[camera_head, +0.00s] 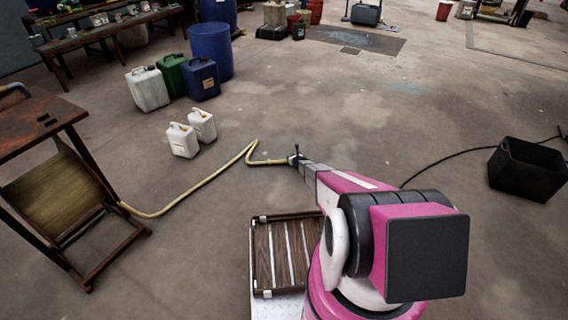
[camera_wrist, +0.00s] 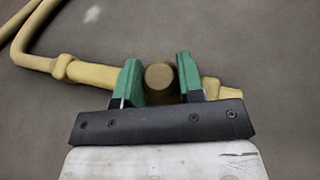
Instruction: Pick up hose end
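The hose end is a yellow fitting (camera_wrist: 95,75) with a collar, seen in the wrist view running behind my fingers and out to the right. A brown round stub (camera_wrist: 159,77) on it points toward the camera. My gripper (camera_wrist: 160,80) has its two green fingers on either side of this stub, very close to it. I cannot tell whether they press on it. The hose end is largely hidden there.
Two white jugs (camera_head: 183,140) stand left of the hose. A black crate (camera_head: 527,172) stands at the right, with a black cable (camera_head: 445,158) on the floor. The floor beyond my gripper is clear.

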